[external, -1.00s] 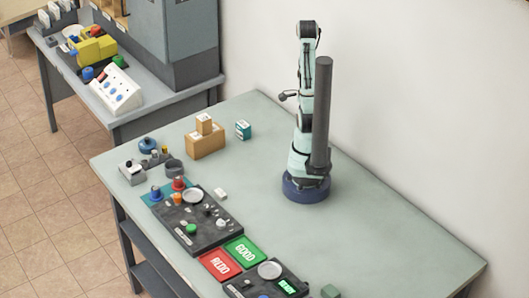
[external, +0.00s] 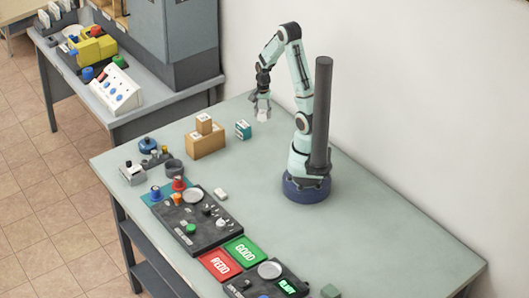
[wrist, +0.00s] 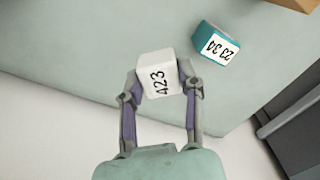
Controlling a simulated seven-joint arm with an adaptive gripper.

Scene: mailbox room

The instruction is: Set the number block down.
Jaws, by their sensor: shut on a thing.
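The number block is white with "423" on its face; in the wrist view the block (wrist: 160,68) sits between the fingers of my gripper (wrist: 160,80). My gripper is shut on its sides. In the external view my gripper (external: 262,99) points down with the block (external: 262,115) at its tips, over the back left part of the table. I cannot tell whether the block touches the table.
A teal and white block (external: 243,129) marked with numbers is close by, beside stacked cardboard boxes (external: 206,144). Dark panels with knobs (external: 205,232), a green GOOD pad (external: 245,250) and a red pad (external: 219,264) lie in front. The table's right is mostly clear.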

